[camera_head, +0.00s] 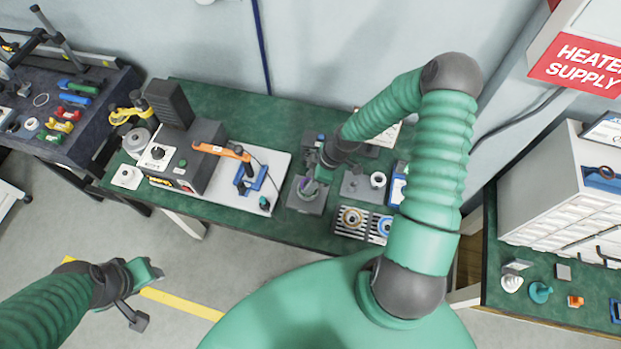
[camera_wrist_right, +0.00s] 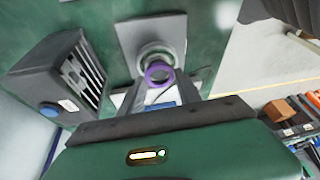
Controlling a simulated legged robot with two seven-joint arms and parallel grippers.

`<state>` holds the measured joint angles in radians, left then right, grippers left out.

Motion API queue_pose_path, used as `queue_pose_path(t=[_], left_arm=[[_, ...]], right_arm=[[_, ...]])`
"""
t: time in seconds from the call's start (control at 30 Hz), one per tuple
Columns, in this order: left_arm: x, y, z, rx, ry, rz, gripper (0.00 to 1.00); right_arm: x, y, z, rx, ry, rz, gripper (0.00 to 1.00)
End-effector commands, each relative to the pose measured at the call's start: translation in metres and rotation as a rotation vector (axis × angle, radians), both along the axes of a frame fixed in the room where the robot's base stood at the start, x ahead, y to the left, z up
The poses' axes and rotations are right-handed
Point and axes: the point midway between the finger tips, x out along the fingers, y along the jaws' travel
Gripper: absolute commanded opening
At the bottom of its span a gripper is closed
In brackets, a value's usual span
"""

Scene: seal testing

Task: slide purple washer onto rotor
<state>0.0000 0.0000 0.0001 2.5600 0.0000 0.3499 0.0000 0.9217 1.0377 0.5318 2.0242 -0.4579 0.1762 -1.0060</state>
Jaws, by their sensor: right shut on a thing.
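The purple washer (camera_wrist_right: 158,83) is a small ring held between the fingertips of my right gripper (camera_wrist_right: 158,92) in the right wrist view. The rotor (camera_wrist_right: 153,51), a round grey part on a square grey plate (camera_wrist_right: 133,35), lies right behind the washer. The washer overlaps the rotor's edge in that view; I cannot tell whether they touch. In the head view my right gripper (camera_head: 311,182) is over the grey plate (camera_head: 309,206) on the green bench, hiding most of the rotor. My left gripper (camera_head: 142,288) is low at the left over the floor, away from the bench; its jaw opening is unclear.
A second grey plate with a white ring (camera_head: 377,180) stands to the right. A grey machine (camera_head: 197,150) and a white board with an orange-handled tool (camera_head: 222,151) stand to the left.

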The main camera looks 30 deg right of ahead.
Motion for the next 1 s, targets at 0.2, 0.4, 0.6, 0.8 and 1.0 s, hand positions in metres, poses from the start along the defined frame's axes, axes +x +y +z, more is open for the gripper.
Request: queue_pose_path(t=[0.2, 0.4, 0.6, 0.8, 1.0], left_arm=[[0.0000, 0.0000, -0.0004, 0.000, 0.000, 0.000, 0.43], [-0.0001, 0.0000, -0.0041, 0.000, 0.000, 0.000, 0.43], [-0.0001, 0.0000, -0.0044, 0.000, 0.000, 0.000, 0.43], [0.0000, 0.0000, -0.0044, 0.000, 0.000, 0.000, 0.43], [-0.0001, 0.0000, -0.0033, 0.000, 0.000, 0.000, 0.43]], right_arm=[[0.0001, -0.0002, -0.0004, 0.000, 0.000, 0.000, 0.00], [0.0000, 0.0001, -0.0060, 0.000, 0.000, 0.000, 0.00], [0.0001, -0.0001, -0.0074, -0.001, -0.001, 0.000, 0.54], [0.0000, 0.0001, -0.0074, -0.001, -0.001, 0.000, 0.65], [-0.0001, 0.0001, -0.0062, 0.000, 0.000, 0.000, 0.65]])
